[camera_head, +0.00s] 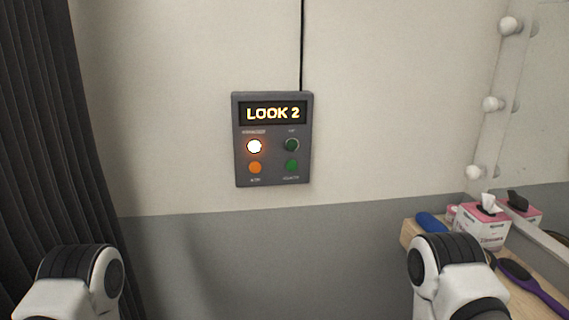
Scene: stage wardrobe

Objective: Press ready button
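A dark grey control panel (273,180) hangs on the wall near the middle of the view. Its display (273,113) reads "LOOK 2". Below it, a round light (255,146) at the upper left glows white with an orange halo, and a dark green round (291,145) at the upper right is unlit. In the lower row are an orange round (255,168) and a green round (291,166). The small labels are too blurred to read, so I cannot tell which is the ready button. Only links of my arms show at the bottom corners; neither gripper is in view.
A black curtain (40,130) hangs at the left. At the right, a wooden counter (412,236) holds a pink-and-white tissue box (480,226), a purple brush (530,285) and a blue item (430,223), beside a mirror with bulbs. The wall around the panel is clear.

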